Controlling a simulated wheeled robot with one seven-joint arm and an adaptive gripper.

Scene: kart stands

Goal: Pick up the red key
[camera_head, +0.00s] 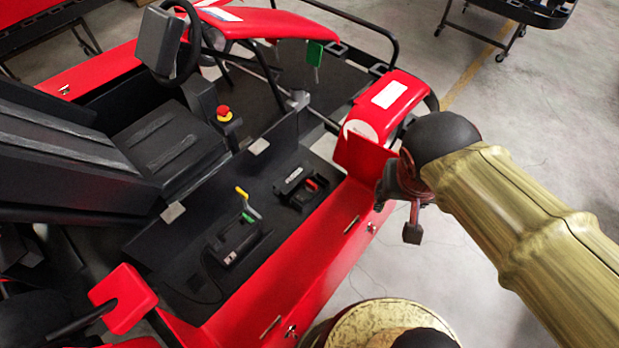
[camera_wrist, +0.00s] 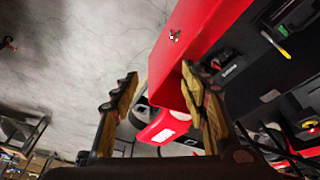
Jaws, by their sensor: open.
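The clearest candidate for the red key is a small red piece (camera_head: 311,184) on a black box (camera_head: 298,187) in the kart's side tray; its shape is too small to make out. My gripper (camera_head: 400,214) hangs beyond the red side panel (camera_head: 330,250), right of that box and apart from it. In the wrist view my gripper (camera_wrist: 158,78) is open and empty, with one finger over bare floor and the other in front of the red panel (camera_wrist: 200,38).
A green key-like piece (camera_head: 315,54) hangs near the front. A red button (camera_head: 224,113) is beside the seat (camera_head: 165,145). A red front fender (camera_head: 392,100) is close to my arm.

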